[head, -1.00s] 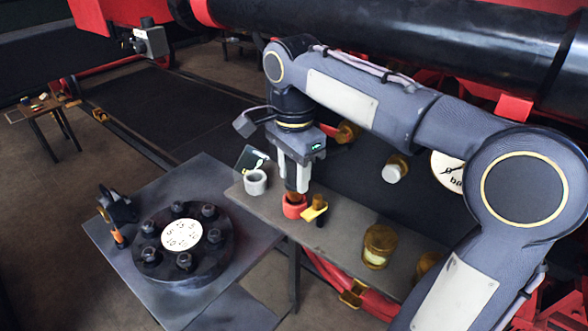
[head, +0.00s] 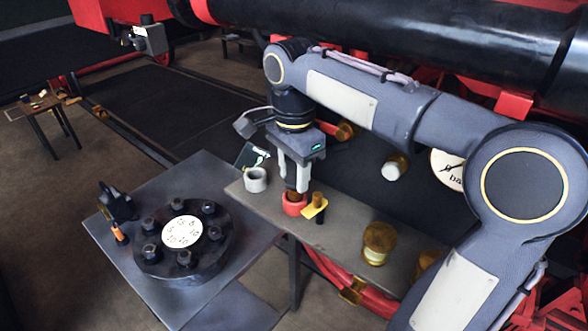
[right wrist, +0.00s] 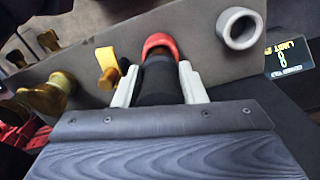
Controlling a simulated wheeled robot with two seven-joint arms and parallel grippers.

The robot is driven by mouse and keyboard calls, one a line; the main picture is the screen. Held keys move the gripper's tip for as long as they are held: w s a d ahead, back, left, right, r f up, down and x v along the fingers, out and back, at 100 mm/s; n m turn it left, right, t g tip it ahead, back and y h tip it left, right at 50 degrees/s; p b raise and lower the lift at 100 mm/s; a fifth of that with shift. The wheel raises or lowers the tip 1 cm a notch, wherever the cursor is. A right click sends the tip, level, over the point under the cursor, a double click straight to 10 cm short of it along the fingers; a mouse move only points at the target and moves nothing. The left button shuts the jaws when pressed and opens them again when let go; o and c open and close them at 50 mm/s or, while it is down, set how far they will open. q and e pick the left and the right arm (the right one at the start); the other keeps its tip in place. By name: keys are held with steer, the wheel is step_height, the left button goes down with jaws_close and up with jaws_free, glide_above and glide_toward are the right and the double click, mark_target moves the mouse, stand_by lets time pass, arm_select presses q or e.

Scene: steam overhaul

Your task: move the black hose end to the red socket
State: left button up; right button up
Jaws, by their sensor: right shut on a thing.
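The red socket (head: 294,206) stands on the narrow grey shelf, and it also shows in the right wrist view (right wrist: 160,42). My right gripper (head: 294,186) is directly above it, pointing down. In the right wrist view its two pale fingers (right wrist: 158,84) are closed on either side of the black hose end (right wrist: 159,80). My left gripper is not in view.
A grey ring socket (head: 255,179) stands left of the red one. A yellow-handled piece (head: 315,208) is close on its right. A brass jar (head: 379,243) is further along the shelf. A bolted black flange (head: 182,240) lies on the left table.

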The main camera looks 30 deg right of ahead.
steer(key=shift+f, duration=0.7)
stand_by(1.0)
steer(key=shift+f+b, duration=0.55)
steer(key=shift+f, duration=0.1)
steer(key=o, duration=1.3)
steer(key=shift+r, duration=0.1)
steer(key=shift+c, duration=0.2)
steer(key=shift+r, duration=0.1)
step_height(320, 180, up, 8)
steer(key=shift+f, duration=0.2)
